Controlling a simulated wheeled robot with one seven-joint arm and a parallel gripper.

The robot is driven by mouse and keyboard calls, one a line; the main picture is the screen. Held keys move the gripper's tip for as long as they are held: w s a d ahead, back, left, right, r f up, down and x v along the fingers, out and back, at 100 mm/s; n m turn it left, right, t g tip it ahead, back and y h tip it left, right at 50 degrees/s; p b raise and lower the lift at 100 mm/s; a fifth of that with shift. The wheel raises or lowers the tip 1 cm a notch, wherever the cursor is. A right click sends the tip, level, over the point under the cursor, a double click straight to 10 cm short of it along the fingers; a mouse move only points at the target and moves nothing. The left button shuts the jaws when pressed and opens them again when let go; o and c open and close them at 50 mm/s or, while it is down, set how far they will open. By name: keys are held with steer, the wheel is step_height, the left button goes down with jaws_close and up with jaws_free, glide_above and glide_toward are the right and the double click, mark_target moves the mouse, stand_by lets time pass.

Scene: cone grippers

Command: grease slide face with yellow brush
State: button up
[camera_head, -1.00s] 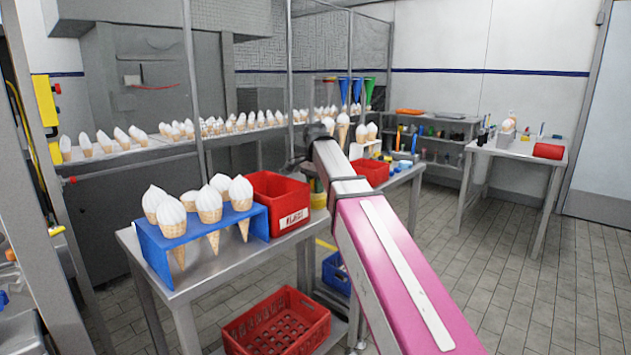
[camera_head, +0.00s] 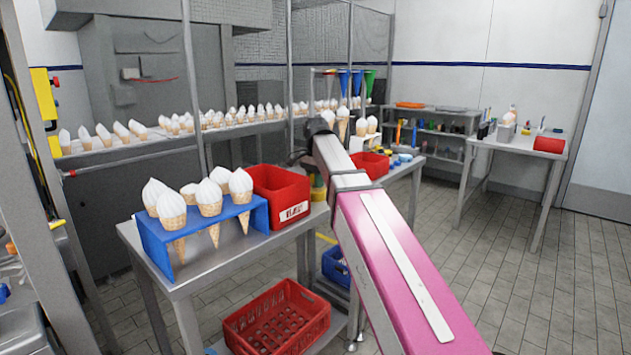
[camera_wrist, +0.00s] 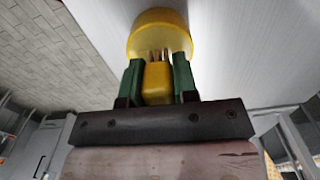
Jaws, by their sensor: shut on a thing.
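My gripper (camera_wrist: 158,82) has green fingers and is shut on a yellow brush (camera_wrist: 157,84), whose block sits between them in the wrist view. Thin brownish bristles show at the far end of the brush, against a round yellow tub (camera_wrist: 160,30). I cannot tell whether the bristles are inside the tub or just in front of it. In the head view the tub (camera_head: 318,188) shows partly behind my arm, beside a red bin, and the gripper is mostly hidden. I cannot pick out the slide face with certainty.
A blue rack (camera_head: 160,240) of several cones and a red bin (camera_head: 281,190) stand on the near metal table. A red crate (camera_head: 277,320) is below. A long row of cones lines the machine behind. A side table (camera_head: 512,148) stands right, with clear floor before it.

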steer(key=shift+f, duration=0.5)
stand_by(1.2)
steer(key=shift+r, duration=0.15)
steer(key=shift+r, duration=3.4)
steer(key=shift+r, duration=0.1)
